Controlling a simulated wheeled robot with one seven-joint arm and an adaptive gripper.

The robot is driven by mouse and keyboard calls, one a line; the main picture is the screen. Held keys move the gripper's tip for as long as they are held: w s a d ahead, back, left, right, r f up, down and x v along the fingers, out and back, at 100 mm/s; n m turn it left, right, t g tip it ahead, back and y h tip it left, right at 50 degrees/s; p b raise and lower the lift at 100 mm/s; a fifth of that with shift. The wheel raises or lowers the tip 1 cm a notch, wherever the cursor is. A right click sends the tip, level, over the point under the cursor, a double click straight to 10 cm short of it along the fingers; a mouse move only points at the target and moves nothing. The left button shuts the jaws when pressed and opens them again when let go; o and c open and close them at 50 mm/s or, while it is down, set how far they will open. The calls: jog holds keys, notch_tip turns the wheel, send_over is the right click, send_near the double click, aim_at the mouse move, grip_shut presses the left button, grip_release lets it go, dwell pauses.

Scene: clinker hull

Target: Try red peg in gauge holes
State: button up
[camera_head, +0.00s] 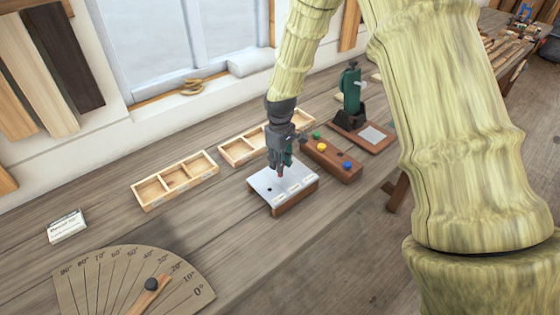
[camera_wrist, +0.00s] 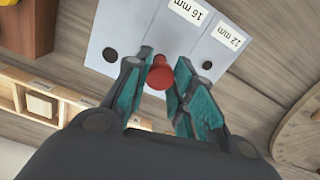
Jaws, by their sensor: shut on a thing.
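My gripper (camera_head: 281,163) is shut on the red peg (camera_wrist: 160,73), over the gauge plate. The peg's red end also shows in the head view (camera_head: 280,175), just below the fingers. The gauge (camera_head: 272,203) is a pale metal plate on a brown wooden base, with white size labels along its front edge. In the wrist view two dark holes show in the plate (camera_wrist: 190,47), one on each side of the peg. The labels "16 mm" and "12 mm" are readable there. The peg hides the plate beneath it; I cannot tell whether its tip is in a hole.
A wooden block (camera_head: 338,165) with green, yellow and blue pegs stands right behind the gauge. A divided wooden tray (camera_head: 176,181) is to the left, another (camera_head: 235,153) behind. A green press (camera_head: 351,92) stands at back right. A protractor board (camera_head: 100,285) lies front left.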

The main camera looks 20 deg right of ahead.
jog(key=shift+f+b, duration=0.35)
jog(key=shift+f, duration=0.7)
jog(key=shift+r, duration=0.15)
dwell(0.6)
jog(key=shift+r+p, duration=1.7)
jog(key=shift+r, duration=0.8)
